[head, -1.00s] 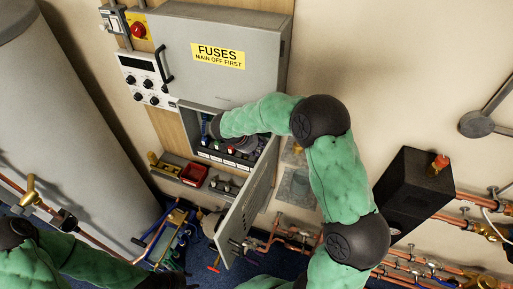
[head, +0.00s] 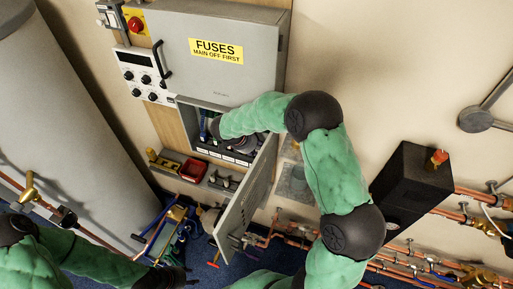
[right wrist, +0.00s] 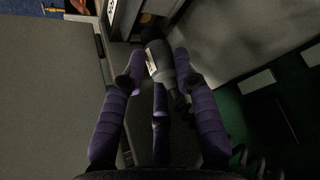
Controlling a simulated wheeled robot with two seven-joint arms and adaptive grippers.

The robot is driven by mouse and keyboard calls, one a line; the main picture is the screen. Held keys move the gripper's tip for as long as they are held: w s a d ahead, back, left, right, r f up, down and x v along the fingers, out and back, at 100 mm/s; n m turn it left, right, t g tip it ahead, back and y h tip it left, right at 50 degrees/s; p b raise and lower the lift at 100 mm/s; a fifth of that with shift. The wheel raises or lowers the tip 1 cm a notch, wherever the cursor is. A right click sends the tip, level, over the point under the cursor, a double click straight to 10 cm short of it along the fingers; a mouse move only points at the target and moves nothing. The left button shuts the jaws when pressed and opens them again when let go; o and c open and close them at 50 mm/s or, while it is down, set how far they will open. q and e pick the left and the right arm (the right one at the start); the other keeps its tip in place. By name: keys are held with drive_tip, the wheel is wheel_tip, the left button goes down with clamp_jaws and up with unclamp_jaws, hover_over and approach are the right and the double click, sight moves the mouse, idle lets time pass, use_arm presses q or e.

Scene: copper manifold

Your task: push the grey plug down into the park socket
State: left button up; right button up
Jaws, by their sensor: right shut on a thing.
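My right arm reaches into the open lower compartment of the grey fuse cabinet in the head view, and its gripper is mostly hidden there. In the right wrist view the purple fingers of my right gripper (right wrist: 155,76) close around a grey cylindrical plug (right wrist: 159,60) with a pale label. The plug's lower end is in shadow, and I cannot tell whether it touches a socket. The park socket cannot be made out. My left gripper (head: 165,279) is a dark shape at the bottom edge of the head view, away from the cabinet, and its fingers are unclear.
The cabinet's lower door (head: 243,208) hangs open beside my right forearm. A ledge below the compartment carries a red tray (head: 193,170). A black box (head: 415,185) and copper pipes (head: 470,195) are at the right. A grey tank (head: 60,110) stands at the left.

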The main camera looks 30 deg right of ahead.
drive_tip(key=shift+f+b, duration=0.1)
drive_tip(key=shift+b, duration=1.15)
idle(0.7)
drive_tip(key=shift+f+b, duration=1)
drive_tip(key=shift+b, duration=0.3)
idle(0.5)
drive_tip(key=o, duration=1.1)
drive_tip(key=v, duration=1.2)
drive_tip(key=shift+a, duration=0.1)
